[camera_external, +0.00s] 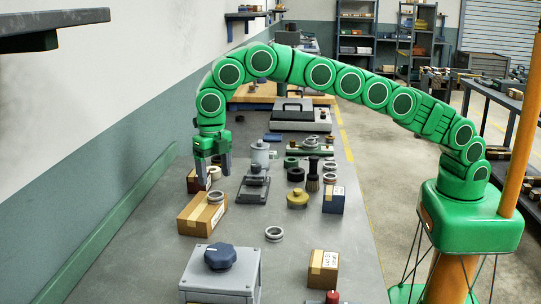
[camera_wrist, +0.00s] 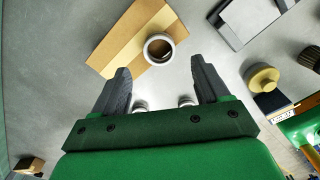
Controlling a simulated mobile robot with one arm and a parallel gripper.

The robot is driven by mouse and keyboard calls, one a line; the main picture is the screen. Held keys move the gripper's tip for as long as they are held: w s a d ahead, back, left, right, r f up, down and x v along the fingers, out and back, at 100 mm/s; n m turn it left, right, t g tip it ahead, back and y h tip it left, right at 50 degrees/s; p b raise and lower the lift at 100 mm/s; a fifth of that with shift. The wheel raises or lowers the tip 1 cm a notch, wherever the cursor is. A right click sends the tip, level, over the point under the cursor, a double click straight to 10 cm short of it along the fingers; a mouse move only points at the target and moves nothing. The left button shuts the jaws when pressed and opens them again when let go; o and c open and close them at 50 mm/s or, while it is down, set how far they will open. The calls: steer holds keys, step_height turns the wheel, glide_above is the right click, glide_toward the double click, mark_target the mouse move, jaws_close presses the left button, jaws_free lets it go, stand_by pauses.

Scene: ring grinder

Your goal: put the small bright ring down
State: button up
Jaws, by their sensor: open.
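A small bright ring (camera_external: 215,197) lies flat on top of a cardboard box (camera_external: 190,217). In the wrist view the ring (camera_wrist: 158,49) sits on the box (camera_wrist: 122,38), just past the fingertips. My gripper (camera_external: 214,178) is open, pointing down above and behind the box, with its fingers apart from this ring. In the wrist view my gripper (camera_wrist: 160,68) has a wide gap between the fingers. Pale bits of metal (camera_wrist: 140,104) show between the fingers near the palm; I cannot tell whether they belong to another ring.
Another bright ring (camera_external: 274,234) lies on the bare bench. A grey device (camera_external: 254,188) and a yellow knob (camera_external: 297,198) stand to the right. A grey housing with a blue knob (camera_external: 220,258) is in front. A small brown box (camera_external: 196,184) is close to my gripper.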

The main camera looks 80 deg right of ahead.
steer(key=shift+r, duration=1)
steer(key=shift+s, duration=0.1)
steer(key=s+d+r+m, duration=0.6)
steer(key=s+d, duration=0.1)
steer(key=s, duration=0.4)
steer(key=s+d+r+m, duration=0.6)
steer(key=s+d+m, duration=0.1)
steer(key=s, duration=0.4)
steer(key=s+d+f+m, duration=0.2)
steer(key=s+m, duration=0.3)
steer(key=s, duration=0.8)
steer(key=s+d+f+m+g, duration=0.1)
steer(key=s+d+m, duration=0.3)
steer(key=s, duration=0.8)
steer(key=s+d+f+m, duration=0.3)
steer(key=s+m, duration=0.3)
steer(key=s, duration=0.7)
steer(key=shift+s+d+f+g, duration=0.2)
steer(key=shift+s+f+g, duration=0.15)
steer(key=shift+g, duration=0.05)
steer(key=shift+a, duration=0.1)
